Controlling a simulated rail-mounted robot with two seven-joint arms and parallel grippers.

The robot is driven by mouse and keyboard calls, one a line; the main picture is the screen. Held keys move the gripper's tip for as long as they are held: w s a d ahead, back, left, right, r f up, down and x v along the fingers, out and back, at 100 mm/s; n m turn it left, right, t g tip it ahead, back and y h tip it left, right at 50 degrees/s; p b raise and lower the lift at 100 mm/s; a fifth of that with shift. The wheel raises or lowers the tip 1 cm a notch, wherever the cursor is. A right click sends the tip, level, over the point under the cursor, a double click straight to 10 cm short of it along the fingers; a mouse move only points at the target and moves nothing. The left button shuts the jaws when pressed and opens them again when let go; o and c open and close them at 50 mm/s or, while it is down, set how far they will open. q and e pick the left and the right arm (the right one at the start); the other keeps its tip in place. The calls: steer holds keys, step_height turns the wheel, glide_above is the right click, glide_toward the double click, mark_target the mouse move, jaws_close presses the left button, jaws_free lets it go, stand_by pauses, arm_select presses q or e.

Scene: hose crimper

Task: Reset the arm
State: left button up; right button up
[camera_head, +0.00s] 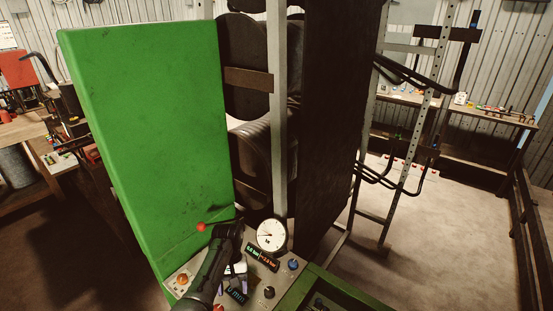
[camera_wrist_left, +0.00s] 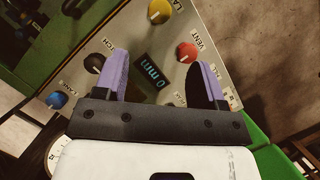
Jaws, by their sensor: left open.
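My left gripper (camera_head: 238,270) is over the control panel (camera_head: 285,285) in the head view, its wrist bent down toward it. In the left wrist view its two purple-padded fingers (camera_wrist_left: 162,68) are spread apart, with nothing held between them. The small display (camera_wrist_left: 152,70) reading 0 mm shows between the fingers. A red knob marked VENT (camera_wrist_left: 187,52) is beside the right finger. A yellow knob (camera_wrist_left: 160,11) is further up. A black knob (camera_wrist_left: 95,62) is by the left finger, and a blue knob (camera_wrist_left: 57,99) is further left. My right gripper is not in view.
A tall green panel (camera_head: 145,140) stands left of my left arm. A dark upright plate (camera_head: 338,110) stands behind. A hose rack (camera_head: 405,140) stands right, with open floor around it.

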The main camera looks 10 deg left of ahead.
arm_select(q)
steer(key=w+r+m+t, duration=0.2)
steer(key=w+r+t, duration=0.65)
steer(key=r, duration=0.65)
steer(key=s+a+r+t, duration=0.2)
steer(key=r+t, duration=0.1)
steer(key=r, duration=0.4)
steer(key=s+a+r+t, duration=0.1)
steer(key=s+r+t, duration=0.15)
steer(key=r, duration=0.45)
steer(key=s+f+m+g, duration=0.1)
steer(key=s+f+g, duration=0.1)
steer(key=s+f, duration=1.1)
steer(key=s+f+m+g, duration=0.1)
steer(key=s+f+g, duration=0.1)
steer(key=s+f, duration=1.1)
steer(key=s+f+g, duration=0.2)
steer(key=s+f, duration=0.5)
steer(key=s, duration=1.3)
step_height(320, 180, up, 14)
steer(key=p, duration=1.3)
steer(key=shift+w+a+y+p, duration=0.35)
steer(key=shift+w+y, duration=0.05)
